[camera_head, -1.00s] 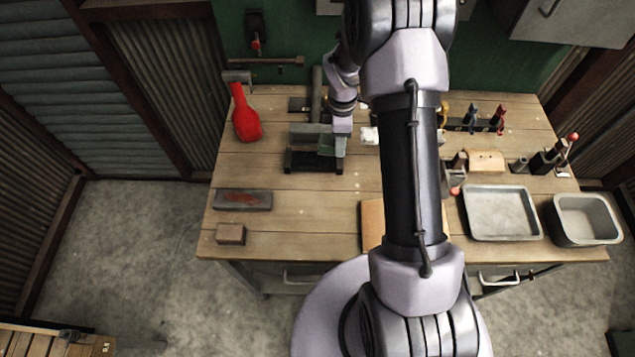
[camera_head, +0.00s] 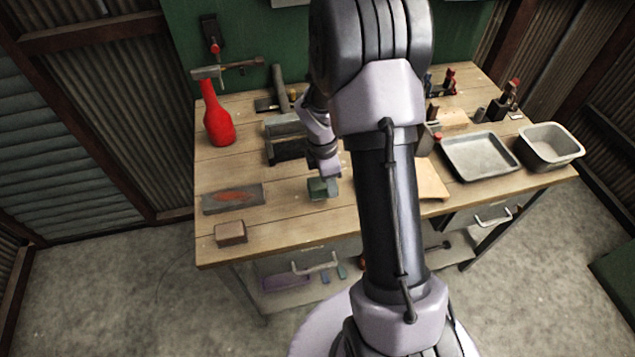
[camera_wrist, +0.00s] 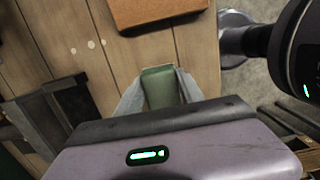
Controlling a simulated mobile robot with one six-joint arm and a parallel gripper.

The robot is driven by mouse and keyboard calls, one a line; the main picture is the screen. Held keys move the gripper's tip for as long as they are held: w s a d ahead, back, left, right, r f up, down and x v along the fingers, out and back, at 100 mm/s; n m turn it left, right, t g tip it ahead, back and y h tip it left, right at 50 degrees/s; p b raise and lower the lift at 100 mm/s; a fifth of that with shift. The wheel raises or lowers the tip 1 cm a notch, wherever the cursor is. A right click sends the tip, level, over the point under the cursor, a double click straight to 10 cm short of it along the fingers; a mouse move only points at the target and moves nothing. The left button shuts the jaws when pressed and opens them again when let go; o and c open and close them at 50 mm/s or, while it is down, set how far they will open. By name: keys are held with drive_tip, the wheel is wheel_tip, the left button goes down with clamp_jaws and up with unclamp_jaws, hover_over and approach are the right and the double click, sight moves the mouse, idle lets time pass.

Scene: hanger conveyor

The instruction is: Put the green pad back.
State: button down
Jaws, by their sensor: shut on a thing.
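The green pad (camera_wrist: 160,88) is a small dull green block between my gripper's two grey fingers (camera_wrist: 161,92) in the wrist view. My gripper is shut on it. In the head view the pad (camera_head: 317,188) shows below my gripper (camera_head: 323,184), over the middle front part of the bench. I cannot tell whether the pad touches the wood. A dark rack (camera_head: 290,149) stands behind and left of my gripper, apart from it. The rack also shows at the left of the wrist view (camera_wrist: 42,118).
A grey stone with a reddish patch (camera_head: 215,202) and a brown block (camera_head: 230,233) lie left. A red bottle (camera_head: 219,128) stands behind them. A tan board (camera_head: 432,178), a shallow tray (camera_head: 480,157) and a deeper tin (camera_head: 567,150) are right. Bare wood surrounds the pad.

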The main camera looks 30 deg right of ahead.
sight(319, 178)
drive_tip(key=w, duration=0.4)
drive_tip(key=shift+w+a+f, duration=0.1)
drive_tip(key=shift+w+f, duration=0.1)
drive_tip(key=shift+f, duration=0.05)
wheel_tip(319, 178, down, 4)
drive_tip(key=shift+w+r+b, duration=0.1)
drive_tip(key=shift+r+b, duration=0.05)
drive_tip(key=shift+b, duration=0.7)
drive_tip(key=shift+r, duration=0.15)
drive_tip(key=c, duration=0.7)
unclamp_jaws()
drive_tip(key=shift+f, duration=0.2)
drive_tip(key=shift+c, duration=0.2)
